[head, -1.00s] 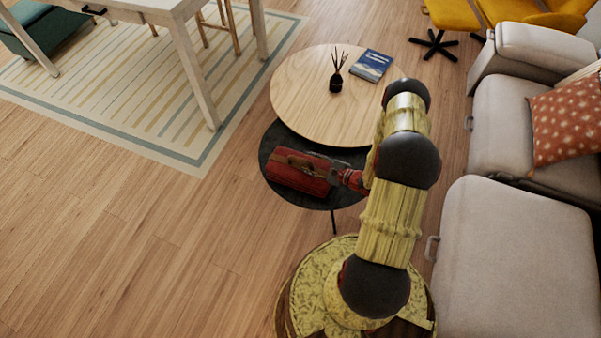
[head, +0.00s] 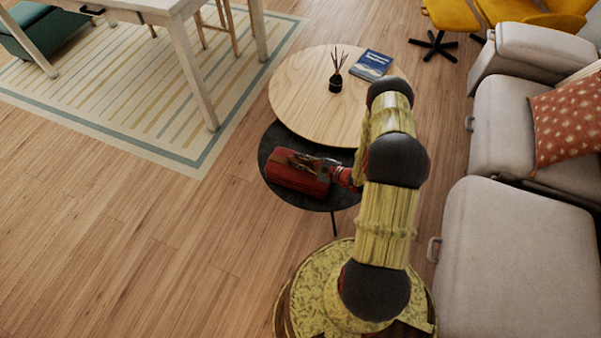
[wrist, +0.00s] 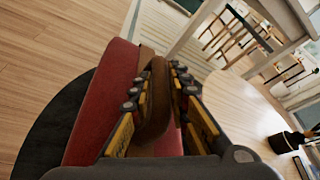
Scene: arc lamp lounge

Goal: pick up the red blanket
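The red blanket (head: 297,181) is a rolled red bundle with a brown strap handle, lying on a low black round table. In the wrist view the red blanket (wrist: 101,105) fills the left of centre, with its brown handle (wrist: 154,112) standing between my fingers. My gripper (head: 312,163) reaches in from the right, over the top of the blanket. In the wrist view my gripper (wrist: 157,72) has its fingers apart, one on each side of the handle. No firm contact with the handle is visible.
The black table (head: 270,147) sits partly under a higher round wooden table (head: 306,92), which holds a dark reed diffuser (head: 336,83) and a blue book (head: 371,65). A grey sofa (head: 514,270) stands on the right. The wooden floor on the left is open.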

